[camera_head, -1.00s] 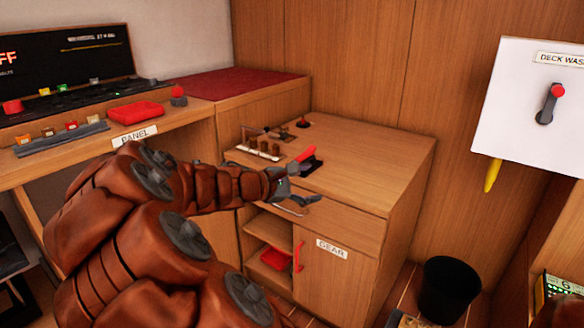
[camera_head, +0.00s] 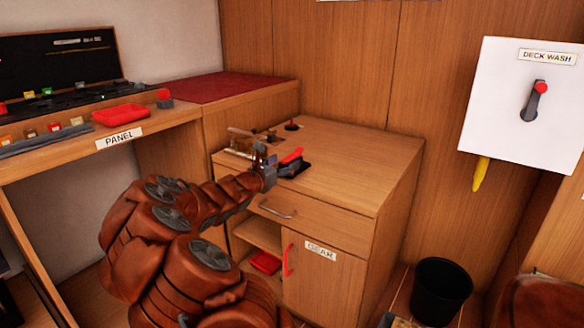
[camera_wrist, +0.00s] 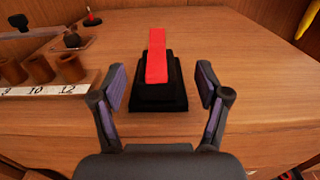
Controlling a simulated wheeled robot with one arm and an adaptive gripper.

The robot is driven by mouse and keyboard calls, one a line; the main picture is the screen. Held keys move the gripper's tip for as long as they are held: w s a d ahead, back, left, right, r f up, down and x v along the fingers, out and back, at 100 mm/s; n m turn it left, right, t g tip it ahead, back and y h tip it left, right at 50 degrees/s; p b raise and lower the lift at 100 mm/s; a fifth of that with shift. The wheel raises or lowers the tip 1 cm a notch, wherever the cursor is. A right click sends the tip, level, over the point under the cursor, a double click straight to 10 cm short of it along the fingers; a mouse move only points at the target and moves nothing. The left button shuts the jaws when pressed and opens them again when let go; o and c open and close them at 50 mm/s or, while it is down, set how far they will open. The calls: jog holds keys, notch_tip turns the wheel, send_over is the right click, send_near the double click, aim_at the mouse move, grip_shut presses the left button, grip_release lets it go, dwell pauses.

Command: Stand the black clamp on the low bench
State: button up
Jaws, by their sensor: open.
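The black clamp (camera_head: 293,168), a stepped black block with a red lever on top, stands upright near the front edge of the wooden cabinet labelled GEAR (camera_head: 355,165). In the wrist view the clamp (camera_wrist: 160,92) is straight ahead, its red lever pointing away. My gripper (camera_head: 268,165) is open and close in front of it. Its two fingers (camera_wrist: 160,88) are to the left and right of the clamp, with gaps on both sides and nothing held. I cannot tell which surface is the low bench.
A rack of brown cups (camera_wrist: 38,70) with numbered labels is left of the clamp. A small black-and-red item (camera_head: 292,126) is at the back. The cabinet top's right side is clear. A red tray (camera_head: 120,114) lies on the panel desk; a black bin (camera_head: 440,290) stands on the floor.

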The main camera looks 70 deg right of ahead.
aim_at(292, 154)
jog(key=b+x, duration=0.1)
jog(key=x, duration=0.3)
jog(key=shift+w+f, duration=0.1)
jog(key=shift+d+b, duration=0.35)
jog(key=shift+d, duration=0.3)
grip_shut()
